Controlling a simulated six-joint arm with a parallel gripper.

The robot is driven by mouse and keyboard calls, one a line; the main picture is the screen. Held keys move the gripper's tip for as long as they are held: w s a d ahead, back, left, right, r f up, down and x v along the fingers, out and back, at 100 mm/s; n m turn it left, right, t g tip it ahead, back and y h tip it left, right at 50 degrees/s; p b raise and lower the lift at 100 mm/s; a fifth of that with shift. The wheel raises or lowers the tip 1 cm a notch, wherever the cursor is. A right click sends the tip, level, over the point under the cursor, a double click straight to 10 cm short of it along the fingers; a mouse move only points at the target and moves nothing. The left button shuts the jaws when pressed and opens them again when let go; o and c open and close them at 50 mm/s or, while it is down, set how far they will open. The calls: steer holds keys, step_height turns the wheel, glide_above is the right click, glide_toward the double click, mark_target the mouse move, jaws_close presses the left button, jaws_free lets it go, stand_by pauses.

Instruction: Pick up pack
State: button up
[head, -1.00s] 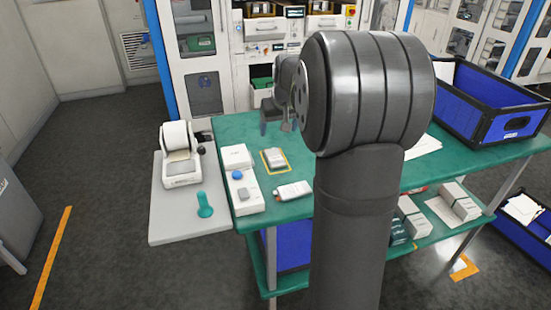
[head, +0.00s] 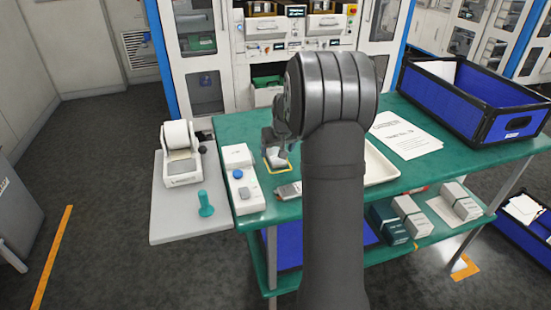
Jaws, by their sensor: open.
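A small light-grey pack (head: 275,158) lies inside a yellow outlined square on the green table (head: 225,128). A second flat pack (head: 287,191), pale and dark grey, lies just in front of it, partly hidden by my arm. My gripper (head: 278,150) is open and empty, with its fingers pointing down over the pack in the yellow square and covering part of it. I cannot tell how much height is between the fingertips and that pack.
A white device with a blue button (head: 237,174) stands left of the packs. A label printer (head: 180,160) and a teal hand tool (head: 205,204) are on the grey side shelf. A white tray (head: 385,172), papers (head: 405,135) and a blue crate (head: 470,100) lie to the right.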

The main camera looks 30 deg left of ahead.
mark_target(276, 157)
steer(key=x, duration=0.3)
steer(key=shift+w+a+f, duration=0.1)
steer(key=shift+f, duration=0.05)
steer(key=c, duration=1)
steer(key=shift+c, duration=0.4)
